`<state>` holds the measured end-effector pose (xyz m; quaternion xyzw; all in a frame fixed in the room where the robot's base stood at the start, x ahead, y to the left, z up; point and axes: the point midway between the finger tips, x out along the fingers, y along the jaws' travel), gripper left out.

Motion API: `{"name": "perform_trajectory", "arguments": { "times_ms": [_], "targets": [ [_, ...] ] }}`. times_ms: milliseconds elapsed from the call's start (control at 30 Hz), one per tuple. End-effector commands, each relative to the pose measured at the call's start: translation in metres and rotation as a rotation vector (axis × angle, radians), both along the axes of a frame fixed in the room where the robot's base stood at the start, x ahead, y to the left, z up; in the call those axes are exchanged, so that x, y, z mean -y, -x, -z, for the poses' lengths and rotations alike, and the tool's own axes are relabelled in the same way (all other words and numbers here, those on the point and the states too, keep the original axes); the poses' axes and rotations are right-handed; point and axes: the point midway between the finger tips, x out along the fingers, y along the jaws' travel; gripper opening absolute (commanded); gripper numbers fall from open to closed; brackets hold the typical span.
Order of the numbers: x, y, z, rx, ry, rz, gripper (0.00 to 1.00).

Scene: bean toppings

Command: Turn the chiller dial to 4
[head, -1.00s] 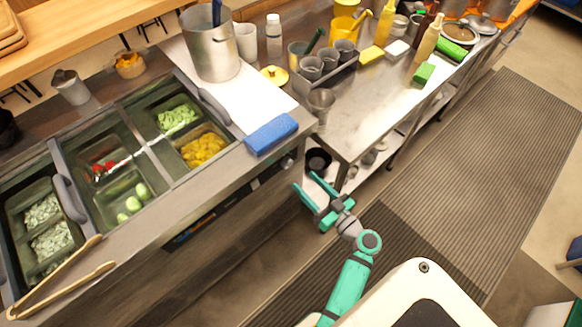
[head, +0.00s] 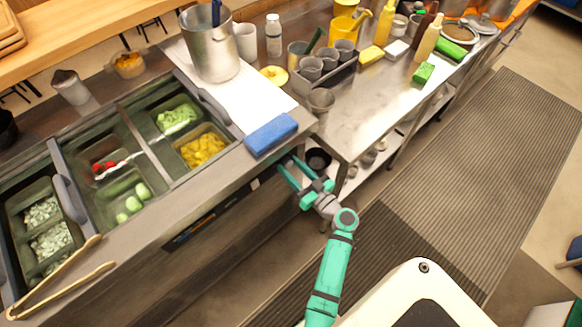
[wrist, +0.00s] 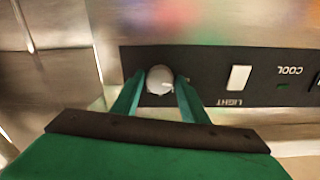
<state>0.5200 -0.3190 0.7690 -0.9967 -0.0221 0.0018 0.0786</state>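The chiller dial (wrist: 160,79) is a round pale knob at the left end of the black control panel (wrist: 215,70) in the wrist view. Its number marks cannot be read. My gripper (wrist: 159,78) is open, with one green finger on each side of the dial; I cannot tell whether they touch it. In the head view my gripper (head: 288,165) is at the right end of the chiller front (head: 150,255), where it hides the dial.
The panel also has a white light switch (wrist: 238,78) and a label reading COOL. A blue sponge (head: 270,133) lies on the counter above my gripper. Wooden tongs (head: 60,280) lie at the counter's left. The floor mat (head: 470,150) is clear.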

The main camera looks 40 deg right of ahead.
Motion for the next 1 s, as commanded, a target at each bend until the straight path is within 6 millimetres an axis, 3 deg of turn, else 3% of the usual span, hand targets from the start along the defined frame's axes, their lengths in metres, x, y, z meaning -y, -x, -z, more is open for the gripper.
{"name": "perform_trajectory", "arguments": {
  "times_ms": [33, 100, 133, 567, 1000],
  "targets": [
    [0.0000, 0.0001, 0.0000, 0.000, 0.000, 0.000, 0.27],
    [-0.0001, 0.0001, -0.0001, 0.000, 0.000, 0.000, 0.10],
    [-0.0001, 0.0000, -0.0001, 0.000, 0.000, 0.000, 0.10],
    [0.0007, 0.0008, 0.0000, -0.007, -0.083, 0.002, 0.10],
    [-0.0002, 0.0007, 0.0000, -0.036, -0.450, -0.001, 0.10]
  ]
}}
